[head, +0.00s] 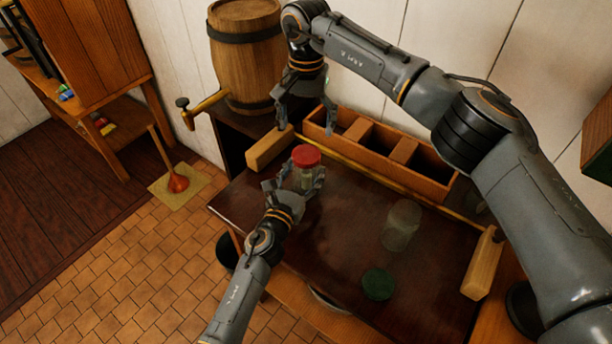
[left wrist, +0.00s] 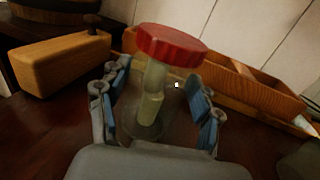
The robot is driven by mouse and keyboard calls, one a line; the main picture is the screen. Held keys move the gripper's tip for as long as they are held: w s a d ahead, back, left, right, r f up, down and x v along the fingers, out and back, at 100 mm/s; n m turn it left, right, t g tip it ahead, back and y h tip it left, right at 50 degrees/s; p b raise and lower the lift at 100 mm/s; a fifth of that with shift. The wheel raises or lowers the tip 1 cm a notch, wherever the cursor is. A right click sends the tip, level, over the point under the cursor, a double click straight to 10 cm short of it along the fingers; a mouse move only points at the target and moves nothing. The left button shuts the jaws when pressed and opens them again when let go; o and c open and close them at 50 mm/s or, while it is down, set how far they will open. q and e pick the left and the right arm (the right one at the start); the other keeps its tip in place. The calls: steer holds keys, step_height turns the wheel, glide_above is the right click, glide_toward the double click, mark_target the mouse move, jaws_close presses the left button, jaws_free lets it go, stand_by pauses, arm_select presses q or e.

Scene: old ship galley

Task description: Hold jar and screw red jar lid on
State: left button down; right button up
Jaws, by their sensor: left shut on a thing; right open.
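A glass jar (head: 305,178) with pale contents stands at the table's left part, and it also shows in the left wrist view (left wrist: 152,105). The red lid (head: 306,156) sits on the jar's mouth; in the left wrist view the lid (left wrist: 172,44) looks slightly tilted, and I cannot tell whether it is threaded. My left gripper (head: 298,186) is shut around the jar, with blue-padded fingers (left wrist: 166,100) on both sides of it. My right gripper (head: 305,110) is open and empty, above and behind the jar, apart from the lid.
A second clear jar (head: 401,226) and a green lid (head: 378,284) are on the dark table (head: 340,245). A divided wooden box (head: 402,150) runs along the back. Wooden blocks lie at the left (head: 269,147) and right (head: 482,264). A barrel (head: 247,55) with a tap stands behind.

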mark_target(306, 154)
steer(key=shift+f, duration=4)
steer(key=shift+c, duration=0.4)
